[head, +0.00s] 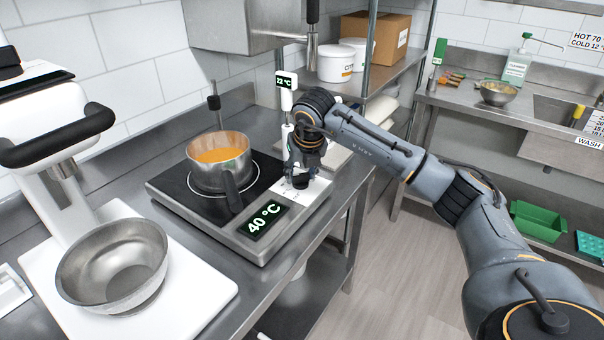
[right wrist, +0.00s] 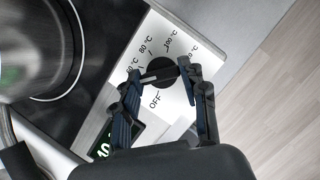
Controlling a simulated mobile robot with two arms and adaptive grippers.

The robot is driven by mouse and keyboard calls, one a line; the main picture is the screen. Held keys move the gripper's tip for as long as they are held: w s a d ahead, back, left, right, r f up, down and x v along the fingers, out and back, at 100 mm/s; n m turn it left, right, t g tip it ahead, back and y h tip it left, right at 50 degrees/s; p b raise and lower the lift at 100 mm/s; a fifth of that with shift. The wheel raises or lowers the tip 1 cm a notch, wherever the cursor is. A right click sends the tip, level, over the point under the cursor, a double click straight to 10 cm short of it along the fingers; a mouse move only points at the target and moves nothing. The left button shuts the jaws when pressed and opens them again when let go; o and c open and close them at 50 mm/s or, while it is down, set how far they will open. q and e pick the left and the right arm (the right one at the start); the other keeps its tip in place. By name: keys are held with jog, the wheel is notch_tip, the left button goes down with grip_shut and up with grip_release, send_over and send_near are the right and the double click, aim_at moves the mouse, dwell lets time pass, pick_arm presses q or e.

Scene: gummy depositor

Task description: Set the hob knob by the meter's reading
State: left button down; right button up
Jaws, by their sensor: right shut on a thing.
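The hob (head: 165,187) stands on the steel counter, with a round black knob (right wrist: 155,68) on its white dial plate (right wrist: 178,100). The dial is printed OFF, 80 °C, 100 °C and other marks partly hidden by my fingers. My right gripper (right wrist: 160,73) points down with its two fingers shut on opposite sides of the knob; in the head view the gripper (head: 302,172) covers most of it. I cannot tell the knob's exact setting. The hob's display (head: 263,219) reads 40 °C. The white meter (head: 287,79) behind the hob reads 22 °C. My left gripper is not in view.
A steel pot (head: 220,179) with orange contents sits on the hob, its dark handle toward the front. A steel bowl (head: 112,265) rests on a white base at the left. A shelf with white tubs (head: 335,63) and a cardboard box (head: 378,35) stands behind my right arm.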

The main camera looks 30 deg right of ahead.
jog(key=m, duration=0.2)
jog(key=m+g+h+b, duration=0.1)
jog(key=m, duration=0.2)
jog(key=shift+w+a+h, duration=0.1)
jog(key=shift+w+h, duration=0.05)
jog(key=shift+h, duration=0.15)
jog(key=shift+m, duration=0.3)
jog(key=o, duration=1.1)
jog(key=shift+o, duration=0.2)
jog(key=shift+r, duration=0.1)
jog(key=v, duration=1.1)
jog(key=shift+a+r, duration=0.2)
jog(key=shift+r, duration=0.15)
